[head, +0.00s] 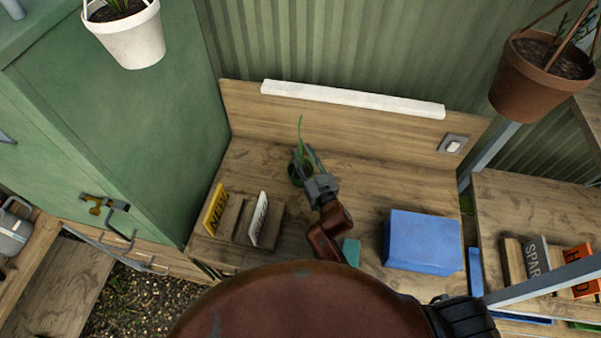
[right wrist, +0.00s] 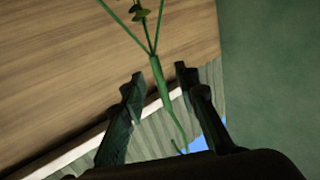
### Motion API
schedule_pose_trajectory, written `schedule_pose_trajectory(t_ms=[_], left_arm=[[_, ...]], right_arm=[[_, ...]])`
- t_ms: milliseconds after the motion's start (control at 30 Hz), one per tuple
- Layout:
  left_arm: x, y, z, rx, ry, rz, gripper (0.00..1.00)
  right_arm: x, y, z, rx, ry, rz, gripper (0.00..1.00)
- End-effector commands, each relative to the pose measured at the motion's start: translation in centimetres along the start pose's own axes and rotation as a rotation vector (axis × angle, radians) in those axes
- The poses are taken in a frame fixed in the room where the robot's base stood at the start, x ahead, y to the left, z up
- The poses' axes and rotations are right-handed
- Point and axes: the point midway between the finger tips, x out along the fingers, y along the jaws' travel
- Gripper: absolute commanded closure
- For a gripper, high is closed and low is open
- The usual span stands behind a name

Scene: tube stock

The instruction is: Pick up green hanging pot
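The green hanging pot (head: 295,177) stands on the wooden bench near its back, dark green and partly hidden behind my right gripper (head: 306,158). Its thin green hanger (head: 300,128) rises above the gripper. In the right wrist view the hanger's strands meet in a strip with a hooked end (right wrist: 160,82). This strip lies between the two fingers of my right gripper (right wrist: 160,78). The fingers are apart, with gaps beside the strip, so the gripper looks open around it. The pot body is out of the wrist view. My left gripper is not in view.
A white hanging pot (head: 131,40) and a terracotta hanging pot (head: 537,81) hang at the upper corners. A blue box (head: 423,242) stands right on the bench. Yellow (head: 215,209) and white (head: 259,219) signs stand in wooden holders at left. A green cabinet (head: 130,120) borders the left.

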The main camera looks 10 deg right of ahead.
Motion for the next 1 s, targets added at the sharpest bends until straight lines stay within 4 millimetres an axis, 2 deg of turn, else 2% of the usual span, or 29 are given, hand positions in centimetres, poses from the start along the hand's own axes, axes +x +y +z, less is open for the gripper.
schedule_pose_trajectory(t_ms=[100,200,300,467,700,867,1000], left_arm=[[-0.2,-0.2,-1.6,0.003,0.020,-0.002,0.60],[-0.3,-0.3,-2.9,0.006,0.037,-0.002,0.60],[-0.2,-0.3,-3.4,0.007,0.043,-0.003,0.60],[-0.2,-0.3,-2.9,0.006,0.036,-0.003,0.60],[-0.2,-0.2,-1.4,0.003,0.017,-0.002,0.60],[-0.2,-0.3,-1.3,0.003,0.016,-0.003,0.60],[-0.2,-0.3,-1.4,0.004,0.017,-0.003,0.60]], right_arm=[[1.7,0.1,-0.2,0.000,0.001,0.000,0.72],[2.3,0.1,-0.1,0.000,0.000,0.001,0.72],[2.5,0.2,-0.1,0.001,0.000,0.002,0.72],[2.4,0.2,-0.1,0.001,0.000,0.002,0.72],[2.4,0.2,0.0,0.001,0.000,0.002,0.89],[2.4,0.2,0.0,0.001,0.000,0.002,1.00],[2.4,0.2,0.0,0.001,0.000,0.002,1.00]])
